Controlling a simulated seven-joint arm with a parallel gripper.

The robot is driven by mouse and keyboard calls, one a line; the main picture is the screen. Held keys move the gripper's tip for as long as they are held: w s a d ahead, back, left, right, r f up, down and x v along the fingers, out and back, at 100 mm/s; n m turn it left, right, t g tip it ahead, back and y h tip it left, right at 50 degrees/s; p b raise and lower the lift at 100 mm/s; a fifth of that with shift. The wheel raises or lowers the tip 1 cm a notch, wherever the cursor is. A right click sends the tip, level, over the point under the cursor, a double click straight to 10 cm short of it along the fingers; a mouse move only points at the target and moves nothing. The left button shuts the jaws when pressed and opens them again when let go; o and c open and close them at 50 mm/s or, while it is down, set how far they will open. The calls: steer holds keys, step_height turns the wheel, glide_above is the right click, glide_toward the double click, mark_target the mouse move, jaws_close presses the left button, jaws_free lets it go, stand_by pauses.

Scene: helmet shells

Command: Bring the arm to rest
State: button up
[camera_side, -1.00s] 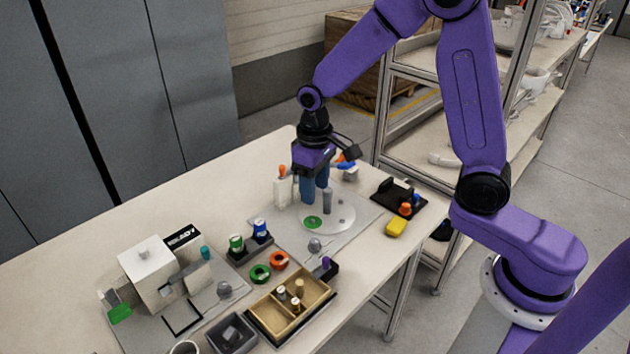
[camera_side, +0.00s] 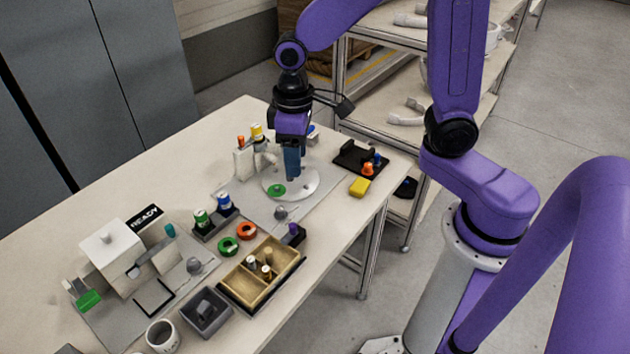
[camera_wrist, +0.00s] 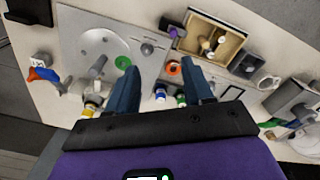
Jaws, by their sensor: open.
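My gripper (camera_side: 292,175) points down over the worktable, and in the side view its fingers overlap the round plate (camera_side: 305,188). Their height above it is hard to judge. In the wrist view my gripper (camera_wrist: 160,82) has its two blue fingers wide apart with nothing held between them. The round plate (camera_wrist: 88,42) carries a green disc (camera_side: 277,190) and a grey peg (camera_wrist: 98,66); the fingers seem to hide this peg in the side view.
A white stand (camera_side: 243,162) and a yellow-topped item (camera_side: 257,133) are close behind my gripper. A divided wooden box (camera_side: 240,285) and white READY machine (camera_side: 112,255) stand nearer. The table's left rear is bare.

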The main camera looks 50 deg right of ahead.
steer(key=s+d+r+n, duration=0.1)
steer(key=s+d+n, duration=0.1)
steer(key=s, duration=0.7)
steer(key=s+d+r+n, duration=0.2)
steer(key=s+n, duration=0.2)
steer(key=s, duration=0.6)
steer(key=shift+s+d+n, duration=0.15)
steer(key=shift+d+n, duration=0.15)
steer(key=shift+d, duration=0.05)
